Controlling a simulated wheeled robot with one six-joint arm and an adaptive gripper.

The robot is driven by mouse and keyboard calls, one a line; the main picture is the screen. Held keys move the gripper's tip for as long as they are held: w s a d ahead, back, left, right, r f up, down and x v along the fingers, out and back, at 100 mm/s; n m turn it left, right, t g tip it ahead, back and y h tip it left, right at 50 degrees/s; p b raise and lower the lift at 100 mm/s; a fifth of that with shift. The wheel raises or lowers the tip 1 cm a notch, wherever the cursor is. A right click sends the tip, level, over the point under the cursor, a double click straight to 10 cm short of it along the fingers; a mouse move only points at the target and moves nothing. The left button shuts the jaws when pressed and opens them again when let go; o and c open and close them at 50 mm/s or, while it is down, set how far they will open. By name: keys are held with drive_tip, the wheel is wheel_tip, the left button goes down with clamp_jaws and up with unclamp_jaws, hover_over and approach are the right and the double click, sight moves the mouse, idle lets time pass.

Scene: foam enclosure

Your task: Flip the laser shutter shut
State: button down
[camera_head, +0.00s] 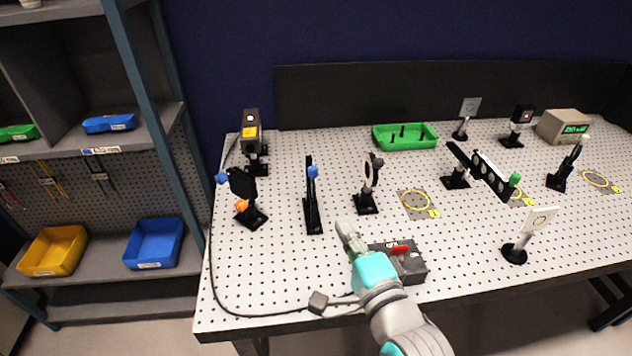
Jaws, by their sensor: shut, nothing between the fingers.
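A dark control box (412,264) with a red lever (400,250) on top and small white labels, too small to read, sits near the front edge of the perforated table. My gripper (346,226) is shut and empty, at the upper left of this box and apart from the red lever. My wrist passes in front of the box's left side and hides part of it. A dark laser head (251,132) with a yellow label stands on a post at the back left. I cannot tell from this view which way the lever is set.
Several post-mounted optics stand on the table (300,270), including a blue-knobbed mount (312,195) and a round lens mount (368,185) beyond my gripper. A green tray (405,136) is at the back. A cable with a small grey block (318,302) runs along the front left.

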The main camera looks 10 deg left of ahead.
sight(315, 174)
drive_tip(key=x, duration=1.4)
